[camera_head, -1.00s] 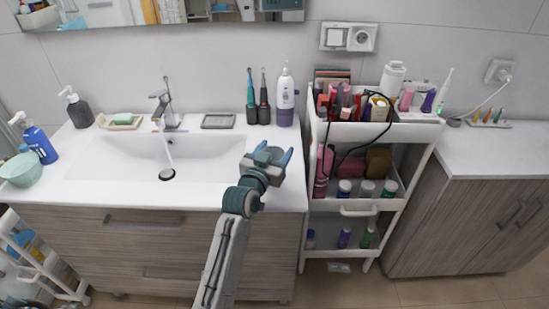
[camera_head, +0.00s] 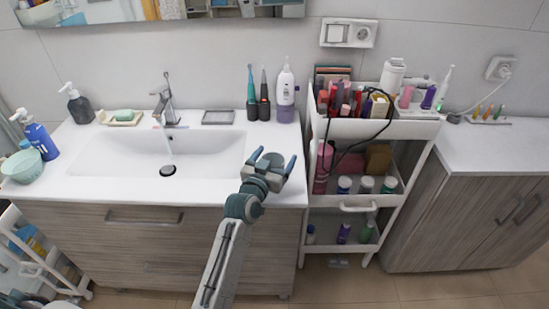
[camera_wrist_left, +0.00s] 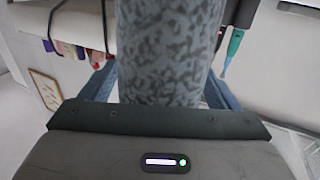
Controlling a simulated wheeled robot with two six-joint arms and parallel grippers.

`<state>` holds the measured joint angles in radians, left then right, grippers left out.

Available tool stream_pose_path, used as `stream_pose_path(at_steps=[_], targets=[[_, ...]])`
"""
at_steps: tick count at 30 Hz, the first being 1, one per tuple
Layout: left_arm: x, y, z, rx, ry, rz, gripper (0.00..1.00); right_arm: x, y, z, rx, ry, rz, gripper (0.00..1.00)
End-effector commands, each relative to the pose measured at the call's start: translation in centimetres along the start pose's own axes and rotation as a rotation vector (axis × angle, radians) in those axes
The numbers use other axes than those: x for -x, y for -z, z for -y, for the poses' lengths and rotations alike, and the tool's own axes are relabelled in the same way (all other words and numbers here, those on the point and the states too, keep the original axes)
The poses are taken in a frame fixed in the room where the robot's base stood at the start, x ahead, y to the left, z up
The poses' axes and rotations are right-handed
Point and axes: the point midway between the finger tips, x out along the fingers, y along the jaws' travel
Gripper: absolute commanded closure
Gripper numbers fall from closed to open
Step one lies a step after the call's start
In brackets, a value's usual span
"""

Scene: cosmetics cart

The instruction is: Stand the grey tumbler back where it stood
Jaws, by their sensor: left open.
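The grey tumbler (camera_wrist_left: 168,50) is a speckled grey cylinder that fills the upper middle of the left wrist view. It is between the two blue fingers of my left gripper (camera_head: 273,162), which are spread on either side of it. In the head view only a small grey part of the tumbler (camera_head: 272,157) shows between the fingers, over the front right of the white washbasin counter (camera_head: 283,187). Its base is hidden, so I cannot tell whether it touches the counter. My right gripper is not in view.
The sink basin (camera_head: 120,160) is to the left, with water running. A white cart (camera_head: 350,130) with cosmetics and a dark cable stands close on the right.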

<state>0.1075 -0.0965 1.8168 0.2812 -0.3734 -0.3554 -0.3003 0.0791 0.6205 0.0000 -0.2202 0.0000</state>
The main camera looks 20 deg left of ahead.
Motion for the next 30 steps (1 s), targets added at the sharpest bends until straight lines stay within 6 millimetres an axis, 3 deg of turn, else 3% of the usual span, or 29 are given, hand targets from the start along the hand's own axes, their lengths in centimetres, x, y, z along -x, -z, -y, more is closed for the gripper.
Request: stream_pose_path(at_steps=[5,21,30], targets=[[0.5,0.1,0.0,0.0,0.0,0.001,0.17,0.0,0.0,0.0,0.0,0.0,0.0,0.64],[10.7,0.1,0.0,0.0,-0.001,0.0,0.17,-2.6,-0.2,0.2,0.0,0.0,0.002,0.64],[12.0,0.3,0.0,0.0,-0.001,0.0,0.17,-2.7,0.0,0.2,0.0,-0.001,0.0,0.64]])
